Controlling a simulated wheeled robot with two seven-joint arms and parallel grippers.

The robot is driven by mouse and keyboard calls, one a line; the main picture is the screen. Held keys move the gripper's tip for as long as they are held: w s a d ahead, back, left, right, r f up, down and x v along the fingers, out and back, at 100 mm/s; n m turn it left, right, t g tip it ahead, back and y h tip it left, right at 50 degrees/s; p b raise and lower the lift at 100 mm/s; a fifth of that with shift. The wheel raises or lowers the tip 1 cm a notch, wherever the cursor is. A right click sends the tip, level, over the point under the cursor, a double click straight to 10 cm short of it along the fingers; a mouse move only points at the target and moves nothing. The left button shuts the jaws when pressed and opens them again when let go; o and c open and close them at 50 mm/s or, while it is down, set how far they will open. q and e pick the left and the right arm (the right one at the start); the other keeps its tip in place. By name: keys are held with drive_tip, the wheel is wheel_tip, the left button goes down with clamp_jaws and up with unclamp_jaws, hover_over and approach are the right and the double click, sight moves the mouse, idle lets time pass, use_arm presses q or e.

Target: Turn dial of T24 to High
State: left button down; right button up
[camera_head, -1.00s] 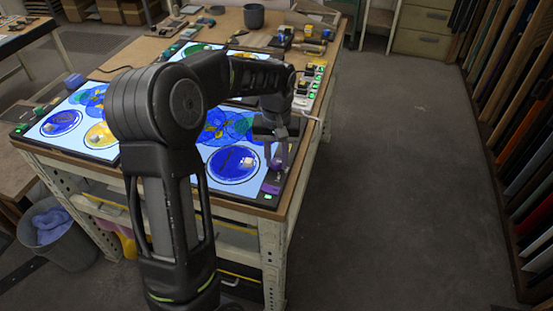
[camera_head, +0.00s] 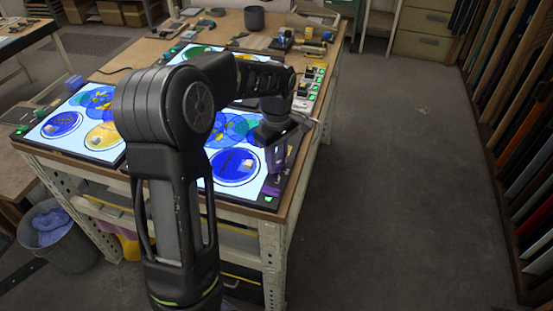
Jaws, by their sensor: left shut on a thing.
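My left gripper (camera_head: 276,158) is at the right edge of the near right light panel (camera_head: 223,188), low over its dark control strip (camera_head: 270,193). The gripper is shut on a small part there, apparently a dial. The fingers and wrist cover most of it, so its pointer and setting cannot be read. I cannot read a T24 label. A small green light (camera_head: 268,199) glows at the strip's near end. My right gripper is out of view.
The workbench (camera_head: 150,179) also carries another lit panel (camera_head: 68,128) with blue and yellow glass discs. A row of green-lit modules (camera_head: 309,84) and a dark cup (camera_head: 254,17) stand farther back. The floor to the right is clear.

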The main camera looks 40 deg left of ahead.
sight(277, 163)
use_arm(q)
drive_tip(key=shift+n, duration=0.6)
drive_tip(key=c, duration=1.1)
unclamp_jaws()
drive_tip(key=shift+c, duration=0.2)
drive_tip(key=shift+r, duration=3.95)
